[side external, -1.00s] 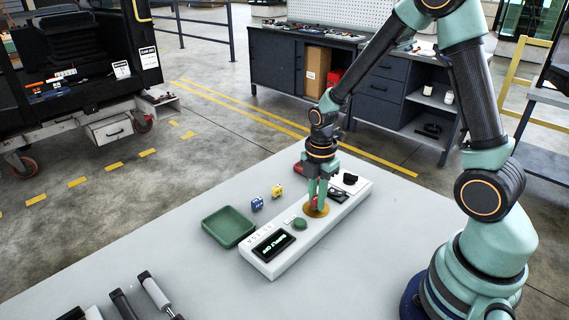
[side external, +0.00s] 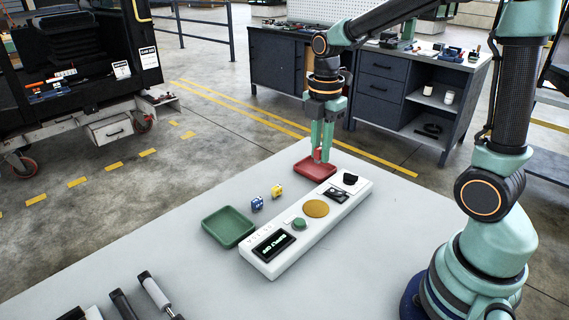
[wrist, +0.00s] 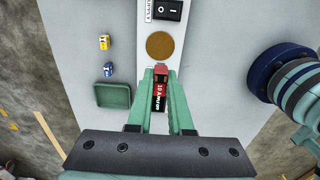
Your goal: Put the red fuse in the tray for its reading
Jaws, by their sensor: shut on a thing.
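My gripper (side external: 322,152) is shut on the red fuse (side external: 318,155), raised above the white test panel (side external: 290,238). In the wrist view the fuse (wrist: 160,88) sits between the fingers (wrist: 161,72) and carries pale lettering, part of it hard to read. The panel has a brass-coloured disc (side external: 316,208), a green button (side external: 299,224), a black switch (side external: 337,196) and a display (side external: 273,245) reading "SUPPLY OFF". The disc is bare. A green tray (side external: 243,239) lies left of the panel, empty.
Dark and grey cylindrical tools (side external: 152,290) lie at the table's near left. A workbench (side external: 380,88) stands behind.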

